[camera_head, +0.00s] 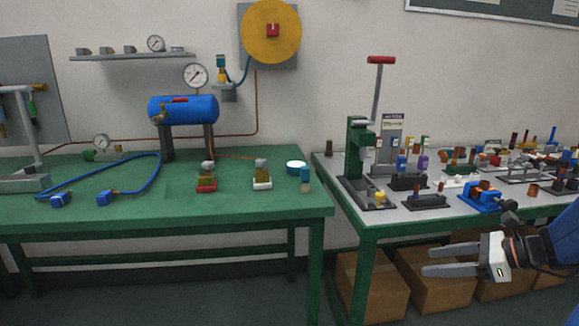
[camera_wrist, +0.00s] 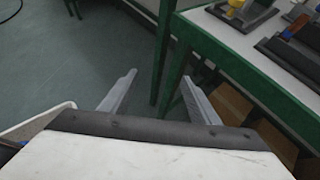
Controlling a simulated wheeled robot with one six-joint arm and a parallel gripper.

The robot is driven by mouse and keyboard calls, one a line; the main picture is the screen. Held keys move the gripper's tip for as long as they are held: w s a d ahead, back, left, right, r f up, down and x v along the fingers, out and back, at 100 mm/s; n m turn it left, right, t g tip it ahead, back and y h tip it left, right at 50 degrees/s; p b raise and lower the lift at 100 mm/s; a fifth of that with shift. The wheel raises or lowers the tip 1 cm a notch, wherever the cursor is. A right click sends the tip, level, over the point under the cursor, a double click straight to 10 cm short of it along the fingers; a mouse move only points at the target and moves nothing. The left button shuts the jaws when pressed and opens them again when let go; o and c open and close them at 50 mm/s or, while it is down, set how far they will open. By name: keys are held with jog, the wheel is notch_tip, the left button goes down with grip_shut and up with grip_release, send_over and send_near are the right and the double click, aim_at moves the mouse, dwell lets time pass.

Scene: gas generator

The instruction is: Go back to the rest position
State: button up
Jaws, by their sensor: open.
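My gripper (camera_head: 449,261) is at the lower right of the head view, in front of the right table (camera_head: 350,212) and below the level of its top. Its two fingers are spread apart and point left, with nothing between them. In the wrist view my gripper (camera_wrist: 158,98) shows both fingers apart, with the floor and a green table leg (camera_wrist: 163,60) beyond them. Part of my blue arm shows at the right edge of the head view.
The left green table (camera_head: 130,215) carries a blue tank (camera_head: 183,109), a blue hose (camera_head: 85,183) and small fittings. The right table holds a green press (camera_head: 357,150) and several parts. Cardboard boxes (camera_head: 372,287) stand beneath it. Open floor (camera_wrist: 85,60) lies left in the wrist view.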

jog(key=s+a+f+n+g+h, duration=0.2)
jog(key=s+a+f+n+g, duration=0.15)
jog(key=s+a+n, duration=0.5)
jog(key=s+a+n+h, duration=0.2)
jog(key=s+n+h, duration=0.5)
jog(key=n, duration=1)
jog(key=shift+a+r+n+t, duration=0.2)
jog(key=shift+r+n+t, duration=0.15)
jog(key=shift+r, duration=0.05)
dwell(0.5)
